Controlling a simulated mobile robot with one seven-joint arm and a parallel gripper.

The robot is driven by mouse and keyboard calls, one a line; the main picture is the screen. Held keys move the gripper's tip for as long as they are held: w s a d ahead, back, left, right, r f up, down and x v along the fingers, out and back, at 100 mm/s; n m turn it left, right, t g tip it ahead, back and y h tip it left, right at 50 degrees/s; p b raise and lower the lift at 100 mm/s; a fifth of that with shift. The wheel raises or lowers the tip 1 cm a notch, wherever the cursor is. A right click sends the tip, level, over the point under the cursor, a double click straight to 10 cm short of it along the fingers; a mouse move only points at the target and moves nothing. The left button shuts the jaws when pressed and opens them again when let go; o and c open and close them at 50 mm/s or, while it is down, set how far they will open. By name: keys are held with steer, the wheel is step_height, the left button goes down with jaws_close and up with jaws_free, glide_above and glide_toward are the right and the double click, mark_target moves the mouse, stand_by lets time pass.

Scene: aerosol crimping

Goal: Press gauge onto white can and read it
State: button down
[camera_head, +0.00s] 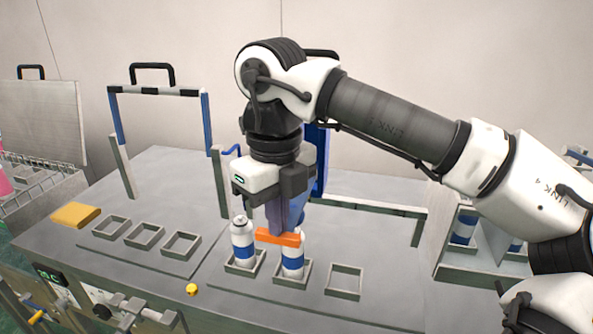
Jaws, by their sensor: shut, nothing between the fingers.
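Two white cans with blue bands stand upright in square holders at the middle of the bench: the left can (242,241) and the right can (292,258). My gripper (287,222) points down directly above the right can, its fingers shut and empty. An orange bar (277,237) lies across the front of the right can's top. It hides that top, so I cannot tell whether the gripper or bar touches the can. I cannot pick out a gauge with certainty, and no reading is legible.
An empty holder (345,282) is right of the cans; several empty holders (145,236) are at left. A yellow block (75,215) lies at the left edge. A blue upright (322,160) stands behind my gripper. More cans (465,226) stand in a rack at right.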

step_height(320, 180, up, 14)
steer(key=w+p, duration=0.2)
steer(key=p, duration=0.8)
steer(key=shift+d+f, duration=0.25)
steer(key=shift+s+f, duration=0.1)
